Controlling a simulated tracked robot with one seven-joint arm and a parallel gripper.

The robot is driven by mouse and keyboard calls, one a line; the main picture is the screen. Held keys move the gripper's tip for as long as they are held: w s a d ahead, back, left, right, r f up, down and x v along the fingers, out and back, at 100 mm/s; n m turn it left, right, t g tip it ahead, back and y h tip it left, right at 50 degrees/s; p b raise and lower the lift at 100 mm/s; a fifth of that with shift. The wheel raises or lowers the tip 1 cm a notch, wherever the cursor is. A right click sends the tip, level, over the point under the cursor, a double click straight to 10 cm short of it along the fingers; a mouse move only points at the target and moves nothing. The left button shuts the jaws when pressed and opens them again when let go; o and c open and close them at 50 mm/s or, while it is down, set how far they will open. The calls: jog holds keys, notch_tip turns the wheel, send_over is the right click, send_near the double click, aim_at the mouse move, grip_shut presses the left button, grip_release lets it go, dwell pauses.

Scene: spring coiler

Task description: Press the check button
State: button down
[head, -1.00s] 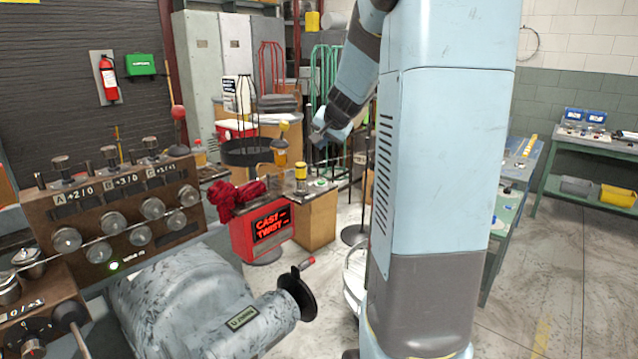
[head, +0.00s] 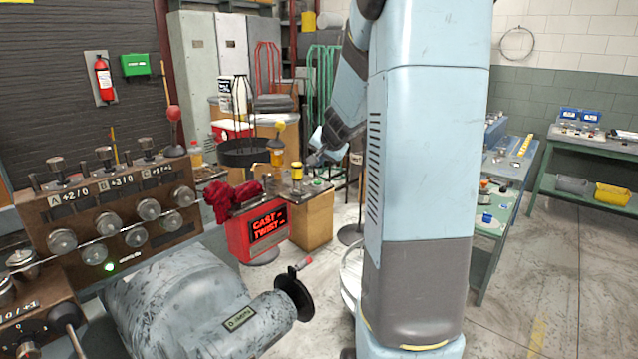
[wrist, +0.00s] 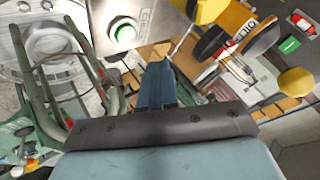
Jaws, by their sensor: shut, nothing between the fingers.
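A green button (wrist: 123,31) in a pale ring sits on a light metal box at the top of the wrist view. My gripper (wrist: 157,80) is shut and empty. In the wrist view its fingertips are below and right of the button, with a visible gap between. In the head view my gripper (head: 315,157) hangs above the bench, near the green spot.
A yellow-topped post (head: 297,171) stands on the bench beside the green spot.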

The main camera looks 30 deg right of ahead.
aim_at(320, 183)
jog(key=shift+f, duration=1.7)
jog(key=shift+s+f, duration=0.1)
dwell(0.8)
jog(key=shift+f, duration=0.25)
jog(key=shift+f, duration=0.35)
dwell(0.7)
jog(key=shift+r, duration=0.8)
jog(key=shift+r, duration=2.5)
jog(key=shift+s, duration=0.1)
